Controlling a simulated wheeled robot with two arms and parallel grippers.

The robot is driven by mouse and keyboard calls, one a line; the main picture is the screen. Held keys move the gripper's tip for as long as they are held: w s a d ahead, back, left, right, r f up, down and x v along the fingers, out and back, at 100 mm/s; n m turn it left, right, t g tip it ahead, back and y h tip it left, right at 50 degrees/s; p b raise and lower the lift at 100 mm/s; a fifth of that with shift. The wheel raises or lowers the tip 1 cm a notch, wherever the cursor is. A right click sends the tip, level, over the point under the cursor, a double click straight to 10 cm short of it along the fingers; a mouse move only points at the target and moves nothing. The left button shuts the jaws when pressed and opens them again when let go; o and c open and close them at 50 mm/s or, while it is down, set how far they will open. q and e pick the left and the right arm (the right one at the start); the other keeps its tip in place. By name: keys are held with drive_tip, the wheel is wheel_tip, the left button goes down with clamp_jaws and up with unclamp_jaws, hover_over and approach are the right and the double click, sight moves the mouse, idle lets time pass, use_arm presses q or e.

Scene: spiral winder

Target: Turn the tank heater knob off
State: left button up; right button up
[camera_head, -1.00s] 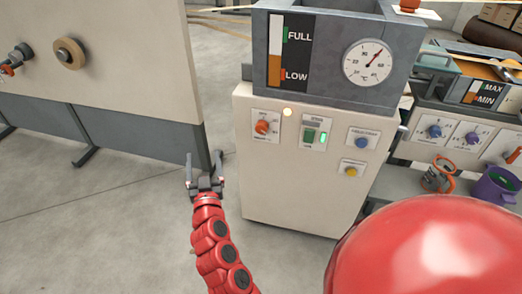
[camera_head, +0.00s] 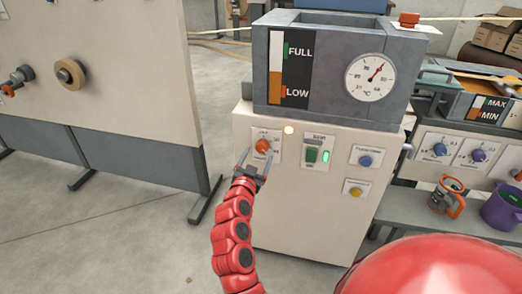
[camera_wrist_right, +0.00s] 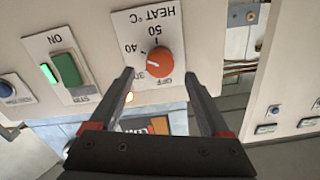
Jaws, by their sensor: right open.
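The tank heater knob (camera_head: 262,146) is an orange dial on a white plate on the front of the cream machine (camera_head: 290,215). In the right wrist view the knob (camera_wrist_right: 155,62) appears upside down, with HEAT °C, numbers and an OFF mark around it. I cannot tell for sure which mark it points to. My right gripper (camera_head: 256,158) is open and empty, just in front of and slightly below the knob. In the wrist view its two fingers (camera_wrist_right: 159,76) stand on either side of the knob's lower part, seemingly short of it. My left gripper is not in view.
A lit amber lamp (camera_head: 289,130) is above right of the knob. A green switch (camera_head: 311,155), a blue button (camera_head: 365,160) and a yellow button (camera_head: 355,193) are to its right. A large cream panel (camera_head: 110,90) stands left.

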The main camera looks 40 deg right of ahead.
sight(261, 148)
drive_tip(key=shift+x, duration=2.25)
clamp_jaws()
